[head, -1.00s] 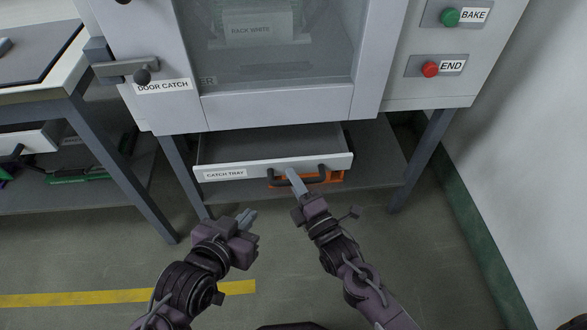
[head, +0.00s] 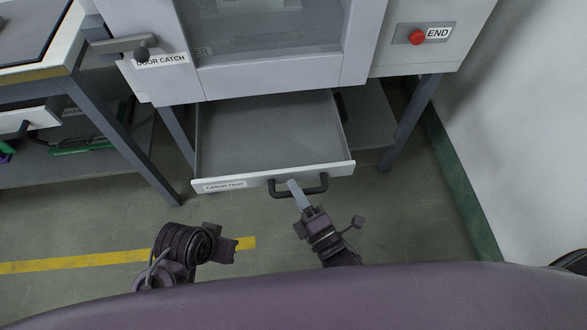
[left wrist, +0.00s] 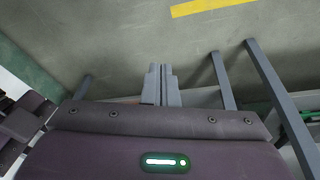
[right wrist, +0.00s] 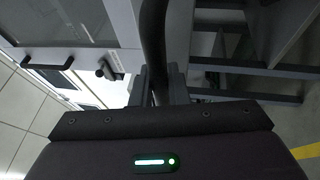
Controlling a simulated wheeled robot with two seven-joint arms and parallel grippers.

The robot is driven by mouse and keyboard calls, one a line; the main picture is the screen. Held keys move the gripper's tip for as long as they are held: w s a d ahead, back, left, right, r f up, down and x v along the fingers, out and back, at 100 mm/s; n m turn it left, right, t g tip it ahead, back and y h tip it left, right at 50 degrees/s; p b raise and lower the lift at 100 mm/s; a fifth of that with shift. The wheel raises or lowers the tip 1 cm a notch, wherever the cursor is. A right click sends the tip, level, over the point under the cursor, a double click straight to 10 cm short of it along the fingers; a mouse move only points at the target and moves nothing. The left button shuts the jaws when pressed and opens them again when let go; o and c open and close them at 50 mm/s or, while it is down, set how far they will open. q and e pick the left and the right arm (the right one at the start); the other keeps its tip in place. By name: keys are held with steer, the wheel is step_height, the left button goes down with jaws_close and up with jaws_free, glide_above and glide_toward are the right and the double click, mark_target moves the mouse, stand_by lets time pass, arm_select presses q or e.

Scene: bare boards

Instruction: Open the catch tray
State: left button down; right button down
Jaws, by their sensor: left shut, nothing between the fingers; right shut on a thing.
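The catch tray (head: 265,135) is a grey, white-fronted drawer below the oven-like machine. It is pulled well out and its inside looks empty. Its front bears a "CATCH TRAY" label (head: 224,185) and a dark bar handle (head: 318,187). My right gripper (head: 296,190) is shut on the handle; the right wrist view shows the dark handle bar (right wrist: 153,50) between the fingers. My left gripper shows in the left wrist view (left wrist: 159,84), shut and empty above the floor. In the head view its fingers are not clearly seen.
The machine has a glass-fronted door, a door catch (head: 141,53) at left and a red END button (head: 417,37) at right. A bench (head: 70,85) with a part-open drawer stands at left. A wall (head: 530,150) closes the right side. Floor before the tray is open.

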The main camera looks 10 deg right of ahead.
arm_select(q)
steer(key=shift+s+a+r+g+y+p, duration=0.3)
steer(key=shift+a+g, duration=0.1)
steer(key=shift+a, duration=0.2)
arm_select(e)
steer(key=shift+s, duration=1.25)
arm_select(q)
steer(key=shift+f, duration=0.1)
arm_select(e)
steer(key=c, duration=1.4)
jaws_free()
arm_select(q)
steer(key=shift+a+r, duration=0.25)
steer(key=shift+a, duration=0.15)
arm_select(e)
steer(key=v, duration=0.8)
steer(key=shift+w, duration=0.1)
